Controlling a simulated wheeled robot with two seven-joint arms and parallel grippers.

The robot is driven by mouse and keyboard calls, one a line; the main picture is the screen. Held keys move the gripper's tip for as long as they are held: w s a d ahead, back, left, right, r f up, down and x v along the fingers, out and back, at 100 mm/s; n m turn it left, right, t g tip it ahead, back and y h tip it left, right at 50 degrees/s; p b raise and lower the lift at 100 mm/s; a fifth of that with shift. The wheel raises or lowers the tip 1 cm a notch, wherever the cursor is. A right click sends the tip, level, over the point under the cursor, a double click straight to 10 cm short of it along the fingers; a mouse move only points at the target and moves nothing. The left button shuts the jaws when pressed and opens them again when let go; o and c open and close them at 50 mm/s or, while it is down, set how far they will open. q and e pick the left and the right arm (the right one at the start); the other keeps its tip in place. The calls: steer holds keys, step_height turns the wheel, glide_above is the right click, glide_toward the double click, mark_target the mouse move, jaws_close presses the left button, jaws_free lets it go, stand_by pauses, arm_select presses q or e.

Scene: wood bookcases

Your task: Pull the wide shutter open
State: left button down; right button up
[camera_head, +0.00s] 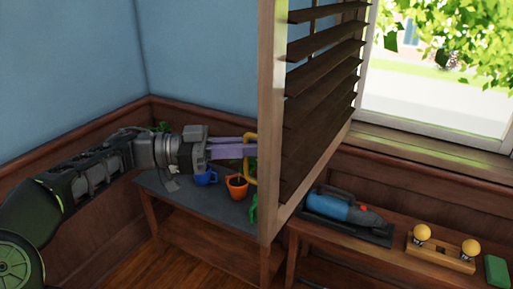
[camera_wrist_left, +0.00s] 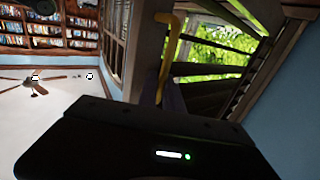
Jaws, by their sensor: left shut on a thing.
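The wide shutter (camera_head: 268,130) is a wood frame with dark slats (camera_head: 320,95). It stands swung out from the window, its edge toward me in the head view. A yellow handle (camera_head: 250,176) is on its left side; the handle also shows in the left wrist view (camera_wrist_left: 170,50). My left gripper (camera_head: 246,150), with purple fingers, reaches in from the left and is shut on the yellow handle. In the left wrist view the finger tips are partly hidden behind the dark gripper body. My right gripper is not in view.
A low table (camera_head: 190,203) below the shutter holds a blue mug (camera_head: 206,177) and an orange pot (camera_head: 237,188). A bench on the right holds a blue tool (camera_head: 345,208) in a dark tray and a wooden block with yellow balls (camera_head: 440,250). The window (camera_head: 440,100) is at right.

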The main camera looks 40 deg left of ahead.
arm_select(q)
steer(key=shift+r, duration=0.1)
steer(key=c, duration=1.5)
jaws_free()
steer(key=shift+d, duration=0.1)
steer(key=v, duration=0.7)
steer(key=shift+s+a, duration=0.25)
steer(key=shift+a, duration=0.05)
